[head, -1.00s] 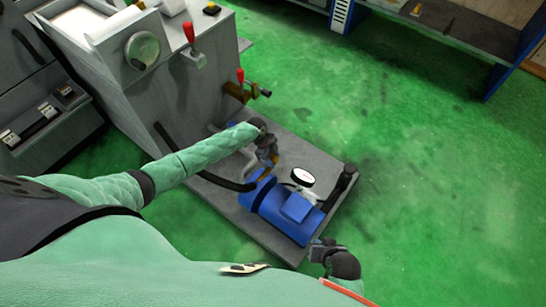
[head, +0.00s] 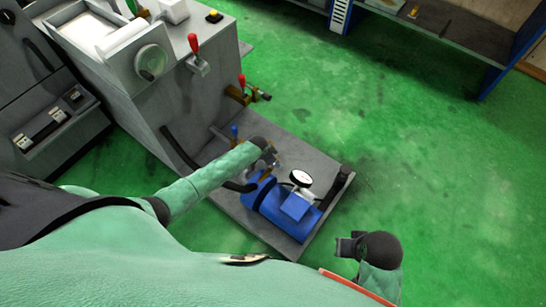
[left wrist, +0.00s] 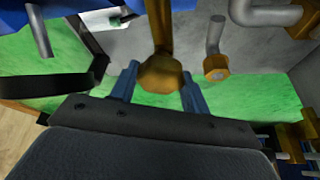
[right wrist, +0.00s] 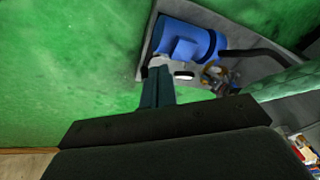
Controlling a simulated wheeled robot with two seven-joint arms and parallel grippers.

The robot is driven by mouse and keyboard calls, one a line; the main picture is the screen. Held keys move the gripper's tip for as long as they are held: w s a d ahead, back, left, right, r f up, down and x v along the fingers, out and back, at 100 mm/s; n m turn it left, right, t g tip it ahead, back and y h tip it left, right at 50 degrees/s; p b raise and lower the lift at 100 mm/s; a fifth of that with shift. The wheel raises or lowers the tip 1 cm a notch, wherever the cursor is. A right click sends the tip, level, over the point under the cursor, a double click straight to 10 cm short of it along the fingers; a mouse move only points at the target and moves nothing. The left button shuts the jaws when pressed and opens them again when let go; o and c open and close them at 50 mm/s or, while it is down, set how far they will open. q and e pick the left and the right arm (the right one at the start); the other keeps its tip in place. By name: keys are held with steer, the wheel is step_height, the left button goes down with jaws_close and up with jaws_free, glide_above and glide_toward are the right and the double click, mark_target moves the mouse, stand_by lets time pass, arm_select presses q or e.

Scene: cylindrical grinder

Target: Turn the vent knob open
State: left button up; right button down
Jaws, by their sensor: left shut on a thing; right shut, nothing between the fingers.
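A brass knob with a faceted end (left wrist: 160,75) is between the two blue fingers of my left gripper (left wrist: 159,90) in the left wrist view. The gripper is shut on it. In the head view my left gripper (head: 271,158) is just behind the blue pump motor (head: 282,207), over brass fittings that it partly hides. No mark shows how far the knob is turned. My right gripper (head: 346,246) is shut and empty, off the plate's right side; its closed fingers (right wrist: 157,85) also show in the right wrist view.
A round white gauge (head: 301,178) stands on the pump. The grey base plate (head: 318,150) holds the pump. Green floor to the right is clear.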

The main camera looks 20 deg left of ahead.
arm_select(q)
steer(key=shift+r+n+y+p, duration=0.1)
steer(key=shift+n+y+p, duration=0.3)
steer(key=shift+n+p, duration=0.6)
arm_select(e)
step_height(320, 180, up, 4)
steer(key=s+d, duration=0.1)
steer(key=d, duration=0.2)
arm_select(q)
steer(key=shift+n+t, duration=0.3)
steer(key=shift+n, duration=0.1)
steer(key=shift+n+y+p, duration=0.4)
steer(key=shift+n+p, duration=0.2)
steer(key=shift+n, duration=0.2)
arm_select(e)
step_height(320, 180, down, 7)
steer(key=w+g, duration=0.1)
steer(key=shift+w+a+h, duration=0.2)
steer(key=shift+h, duration=0.2)
steer(key=shift+f, duration=0.1)
arm_select(q)
steer(key=o, duration=1)
